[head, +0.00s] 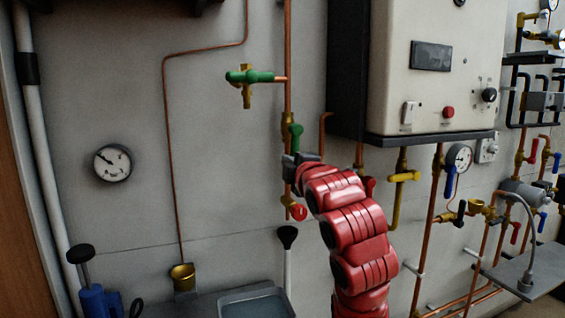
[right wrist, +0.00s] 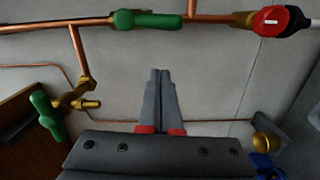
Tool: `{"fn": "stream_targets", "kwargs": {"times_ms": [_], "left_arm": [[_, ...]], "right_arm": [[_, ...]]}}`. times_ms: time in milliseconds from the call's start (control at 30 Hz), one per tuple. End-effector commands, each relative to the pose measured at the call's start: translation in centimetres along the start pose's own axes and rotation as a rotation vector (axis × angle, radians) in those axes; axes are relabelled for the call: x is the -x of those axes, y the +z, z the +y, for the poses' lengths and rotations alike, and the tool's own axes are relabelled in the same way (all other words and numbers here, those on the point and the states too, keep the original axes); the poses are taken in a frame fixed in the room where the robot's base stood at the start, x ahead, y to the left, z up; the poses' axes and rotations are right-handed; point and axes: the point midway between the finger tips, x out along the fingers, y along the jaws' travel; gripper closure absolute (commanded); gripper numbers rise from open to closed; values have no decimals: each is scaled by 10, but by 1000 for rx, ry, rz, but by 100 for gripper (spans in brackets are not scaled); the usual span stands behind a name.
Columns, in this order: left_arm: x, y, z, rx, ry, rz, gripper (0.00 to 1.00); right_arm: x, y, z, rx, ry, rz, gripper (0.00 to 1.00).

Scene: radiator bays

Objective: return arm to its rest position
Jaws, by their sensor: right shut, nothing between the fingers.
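My right arm (head: 355,235) is red and rises from the bottom of the head view toward the vertical copper pipe. My right gripper (head: 298,160) is at its end, just below a green valve handle (head: 296,132). In the right wrist view my right gripper (right wrist: 160,75) shows its two grey fingers together with nothing between them. A green handle (right wrist: 149,20) lies beyond the fingertips there, and a gap of wall shows between them. My left gripper is not in view.
A white boiler (head: 435,65) hangs right of the arm. A second green-handled valve (head: 249,77) sits up left. A gauge (head: 113,163) is on the left wall. A red knob (head: 298,212) is close below the gripper.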

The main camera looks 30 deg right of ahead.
Motion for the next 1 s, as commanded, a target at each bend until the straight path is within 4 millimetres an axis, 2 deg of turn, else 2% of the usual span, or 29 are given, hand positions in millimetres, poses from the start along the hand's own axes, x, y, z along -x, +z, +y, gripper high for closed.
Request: {"fn": "stream_targets", "kwargs": {"times_ms": [100, 200, 467, 567, 767, 900, 1000], "left_arm": [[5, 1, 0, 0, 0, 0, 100], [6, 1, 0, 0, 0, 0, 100], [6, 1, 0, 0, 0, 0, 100], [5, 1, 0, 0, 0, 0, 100], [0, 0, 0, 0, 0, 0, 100], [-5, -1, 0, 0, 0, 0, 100], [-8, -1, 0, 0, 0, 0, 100]], "right_arm": [[20, 1, 0, 1, 4, 0, 100], [30, 0, 0, 1, 1, 1, 100], [34, 0, 0, -2, -1, 1, 100], [28, -4, -3, -34, 13, 18, 100], [-12, -26, -18, -291, 151, 141, 100], [-33, -40, -43, -537, 299, 243, 100], [-38, -48, -70, -690, 396, 308, 100]]}}
